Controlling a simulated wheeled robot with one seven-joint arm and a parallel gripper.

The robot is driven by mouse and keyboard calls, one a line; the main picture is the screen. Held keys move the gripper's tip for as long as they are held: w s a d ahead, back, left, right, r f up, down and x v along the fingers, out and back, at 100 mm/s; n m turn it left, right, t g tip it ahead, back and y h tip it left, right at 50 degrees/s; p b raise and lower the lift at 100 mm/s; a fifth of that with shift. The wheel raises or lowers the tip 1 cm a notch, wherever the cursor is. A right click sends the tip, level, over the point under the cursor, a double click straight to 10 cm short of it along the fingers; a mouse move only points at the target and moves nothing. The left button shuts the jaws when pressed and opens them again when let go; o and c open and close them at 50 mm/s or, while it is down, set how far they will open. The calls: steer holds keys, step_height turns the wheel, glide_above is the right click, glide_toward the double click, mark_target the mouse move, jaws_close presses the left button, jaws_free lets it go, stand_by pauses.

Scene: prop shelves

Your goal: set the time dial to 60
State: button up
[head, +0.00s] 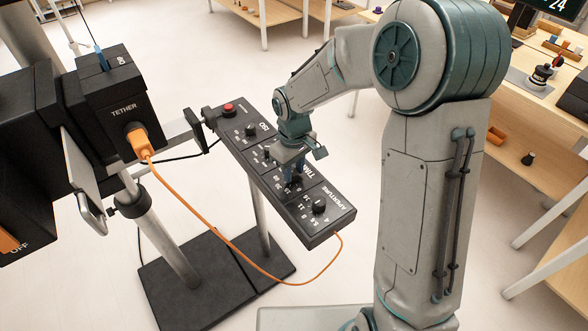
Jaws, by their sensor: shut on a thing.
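The time dial (290,184) is on the black control panel (262,187), in the section lettered TIME, between the ISO and APERTURE sections. My gripper (293,178) comes down onto this dial from above and is shut on it. The fingers and wrist hide most of the dial, its pointer and part of the numbers around it. I cannot read which number it points to.
An aperture dial (319,207) sits at the panel's near right end, and an ISO dial (250,130) and a red button (228,108) at its far end. An orange cable (203,199) runs from the black tether box (118,105) to the panel. Wooden shelves (535,140) stand at right.

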mark_target(293, 172)
steer(key=m+b, duration=0.2)
steer(key=m, duration=0.1)
steer(key=shift+m, duration=0.4)
steer(key=shift+a+m+b, duration=0.1)
steer(key=shift+m+b, duration=0.35)
steer(key=shift+m, duration=0.95)
steer(key=o, duration=1)
steer(key=shift+r, duration=0.1)
step_height(293, 172, up, 14)
steer(key=shift+f, duration=0.15)
